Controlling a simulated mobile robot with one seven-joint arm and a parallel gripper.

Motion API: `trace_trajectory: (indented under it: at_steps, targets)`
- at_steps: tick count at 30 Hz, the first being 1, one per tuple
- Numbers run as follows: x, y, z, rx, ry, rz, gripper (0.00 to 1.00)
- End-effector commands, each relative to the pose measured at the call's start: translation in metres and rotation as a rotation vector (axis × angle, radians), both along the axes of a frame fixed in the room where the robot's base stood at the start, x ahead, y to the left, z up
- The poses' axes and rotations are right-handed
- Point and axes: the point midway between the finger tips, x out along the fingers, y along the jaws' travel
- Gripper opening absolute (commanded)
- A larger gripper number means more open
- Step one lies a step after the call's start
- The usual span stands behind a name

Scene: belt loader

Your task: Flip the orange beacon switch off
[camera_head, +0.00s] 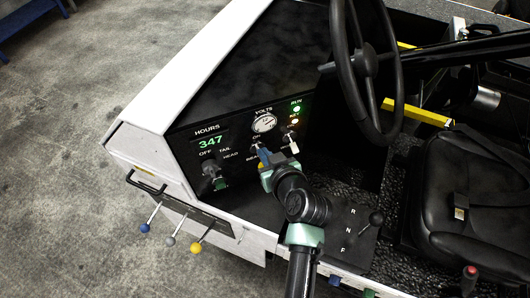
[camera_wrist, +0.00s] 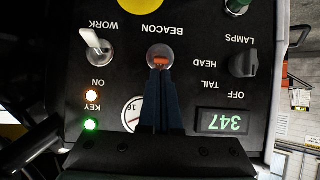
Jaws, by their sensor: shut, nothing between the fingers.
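The orange beacon switch (camera_wrist: 160,62) sits on a round base under the upside-down word BEACON in the wrist view. Only a short orange piece of its lever shows, right at my fingertips. My gripper (camera_wrist: 160,74) is shut, its two dark fingers together and reaching up to the switch from the picture's bottom. I cannot tell whether they touch the lever, or clearly which way it is set. In the head view my gripper (camera_head: 263,153) is at the black dash panel (camera_head: 185,155), and it hides the orange switch there.
The white work switch (camera_wrist: 97,44) and black lamps knob (camera_wrist: 243,64) flank the beacon switch in the wrist view. A yellow round part (camera_wrist: 138,5) lies past it. In the head view a steering wheel (camera_head: 365,62) and seat (camera_head: 470,195) stand right of the panel.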

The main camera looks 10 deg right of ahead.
Motion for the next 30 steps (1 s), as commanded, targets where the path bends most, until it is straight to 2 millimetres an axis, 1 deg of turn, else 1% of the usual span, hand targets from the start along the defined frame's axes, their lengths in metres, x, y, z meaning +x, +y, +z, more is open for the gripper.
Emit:
trace_trajectory:
  at_steps: [7, 11, 30]
  targets:
    - [-0.0013, -0.0008, -0.0055, 0.006, -0.025, -0.001, 0.00]
    - [-0.0016, -0.0006, -0.0039, 0.011, -0.039, -0.001, 0.00]
    - [-0.0041, -0.0012, -0.0090, 0.028, -0.107, 0.001, 0.00]
